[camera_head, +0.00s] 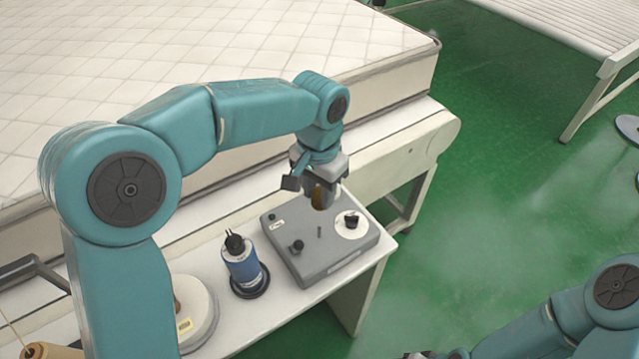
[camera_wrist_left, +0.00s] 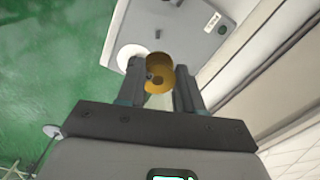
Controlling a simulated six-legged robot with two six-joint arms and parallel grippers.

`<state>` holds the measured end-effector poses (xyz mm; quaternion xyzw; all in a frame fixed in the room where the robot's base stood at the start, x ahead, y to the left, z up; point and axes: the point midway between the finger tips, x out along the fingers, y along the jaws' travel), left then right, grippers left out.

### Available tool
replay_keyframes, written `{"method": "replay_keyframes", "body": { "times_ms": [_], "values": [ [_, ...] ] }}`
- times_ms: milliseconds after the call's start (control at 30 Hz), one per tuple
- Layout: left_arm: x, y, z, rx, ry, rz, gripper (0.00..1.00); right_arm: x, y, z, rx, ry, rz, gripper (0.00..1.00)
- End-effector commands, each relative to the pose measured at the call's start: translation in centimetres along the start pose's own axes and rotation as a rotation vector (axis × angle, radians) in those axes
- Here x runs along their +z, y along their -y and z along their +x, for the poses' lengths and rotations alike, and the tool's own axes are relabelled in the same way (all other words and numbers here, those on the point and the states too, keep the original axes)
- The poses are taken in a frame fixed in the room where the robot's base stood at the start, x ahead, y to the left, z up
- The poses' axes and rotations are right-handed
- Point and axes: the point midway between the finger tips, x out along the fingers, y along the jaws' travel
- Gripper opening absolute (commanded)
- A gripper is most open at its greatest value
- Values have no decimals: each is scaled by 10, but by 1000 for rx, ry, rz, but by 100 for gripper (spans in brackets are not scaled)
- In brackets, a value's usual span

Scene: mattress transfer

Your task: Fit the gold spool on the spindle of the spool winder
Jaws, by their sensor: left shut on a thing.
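My left gripper (camera_head: 318,194) is shut on the gold spool (camera_head: 319,198) and holds it over the back part of the spool winder (camera_head: 330,265). In the left wrist view the gold spool (camera_wrist_left: 159,72) sits between the fingers, with its round end and centre hole showing. The winder is a flat grey box; a thin dark upright pin (camera_head: 319,231), apparently the spindle, stands on its top. The spool is apart from this pin. My right arm comes in at the lower right; only a sliver of its gripper end shows at the bottom edge.
On the winder are a dark knob (camera_head: 297,246) and a white disc with a black knob (camera_head: 352,224). A blue cylinder on a black base (camera_head: 242,265) stands left of it on the white table (camera_head: 258,325). A quilted mattress (camera_head: 270,45) lies behind.

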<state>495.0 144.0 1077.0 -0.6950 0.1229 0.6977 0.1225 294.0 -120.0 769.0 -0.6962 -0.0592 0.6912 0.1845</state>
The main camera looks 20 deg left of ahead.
Motion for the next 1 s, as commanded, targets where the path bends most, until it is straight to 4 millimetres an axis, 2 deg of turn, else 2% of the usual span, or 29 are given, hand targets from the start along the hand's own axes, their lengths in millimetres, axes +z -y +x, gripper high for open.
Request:
{"method": "replay_keyframes", "body": {
  "times_ms": [333,1000],
  "values": [
    [4,-3,0,0,1,0,6,0,1,-2,0,0,0,63],
    [3,-2,57,0,1,0,6,-1,-14,39,0,0,0,63]
  ]
}}
